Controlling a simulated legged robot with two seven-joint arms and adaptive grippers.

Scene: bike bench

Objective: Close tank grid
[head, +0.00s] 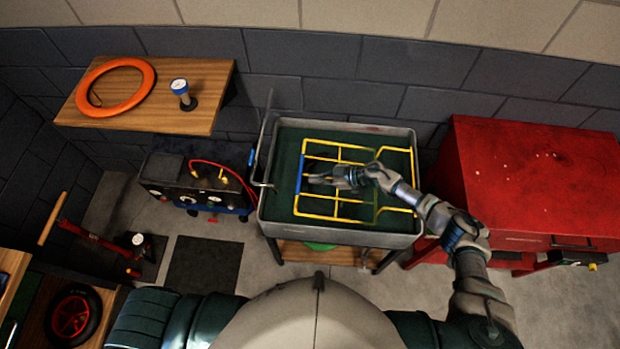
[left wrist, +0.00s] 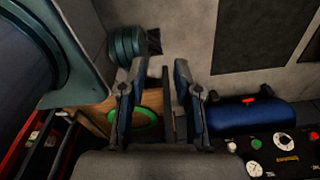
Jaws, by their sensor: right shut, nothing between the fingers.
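The grey tank (head: 408,236) stands on a low bench near the middle of the head view, with a dark green inside. A yellow grid (head: 340,146) with a blue bar (head: 299,181) on its left side lies across the tank opening, looking roughly level; I cannot tell if it is fully seated. My right gripper (head: 320,180) is shut and empty over the middle of the grid, pointing left; contact is unclear. Its hand hides part of the grid. My left gripper (left wrist: 160,95) shows in the left wrist view, its fingers apart, with no object clearly held. It is not visible in the head view.
A red cabinet (head: 540,175) stands right of the tank. A black equipment box (head: 190,183) with gauges stands left. A wooden shelf (head: 205,75) holds an orange ring (head: 137,100) and a gauge (head: 180,88). A green round item (left wrist: 146,118) sits under the tank.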

